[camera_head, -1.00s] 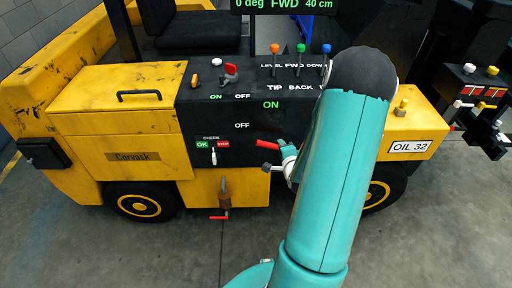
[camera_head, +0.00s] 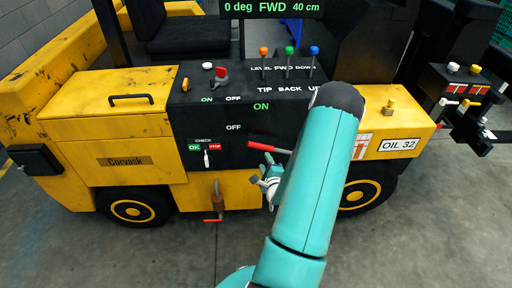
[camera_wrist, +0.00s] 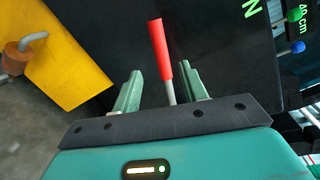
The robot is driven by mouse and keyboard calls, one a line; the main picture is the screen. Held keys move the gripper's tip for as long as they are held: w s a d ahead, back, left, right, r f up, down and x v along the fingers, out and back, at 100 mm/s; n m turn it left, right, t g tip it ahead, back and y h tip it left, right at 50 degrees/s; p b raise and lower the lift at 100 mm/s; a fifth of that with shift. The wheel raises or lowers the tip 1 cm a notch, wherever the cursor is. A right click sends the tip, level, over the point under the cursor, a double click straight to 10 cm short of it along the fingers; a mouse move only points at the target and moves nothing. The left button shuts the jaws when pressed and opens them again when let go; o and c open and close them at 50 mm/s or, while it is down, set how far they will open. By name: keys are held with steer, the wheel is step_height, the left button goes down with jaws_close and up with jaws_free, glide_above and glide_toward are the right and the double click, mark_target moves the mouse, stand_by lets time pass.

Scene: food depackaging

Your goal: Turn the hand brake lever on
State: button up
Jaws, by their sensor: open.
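The hand brake lever, a red grip on a grey shaft (camera_head: 262,146), sticks out to the left, nearly level, below the white OFF label (camera_head: 233,127) on the black panel. The green ON label (camera_head: 260,106) is higher up. My gripper (camera_head: 264,170) is just below the lever in the head view, its fingers apart. In the wrist view my gripper (camera_wrist: 163,77) has two green fingers, with the lever (camera_wrist: 161,50) showing between them and its shaft low in the gap. I see no finger touching it. My arm hides the lever's right end in the head view.
A red switch (camera_head: 220,74), three coloured levers (camera_head: 289,62) and a small check switch (camera_head: 206,158) share the panel. A red-handled crank (camera_head: 214,208) hangs below. A yellow OIL 32 box (camera_head: 395,125) is at right. Grey floor lies open in front.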

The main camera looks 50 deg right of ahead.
mark_target(260, 148)
steer(key=x, duration=1.1)
steer(key=shift+w+d, duration=0.15)
steer(key=shift+w, duration=0.05)
jaws_close()
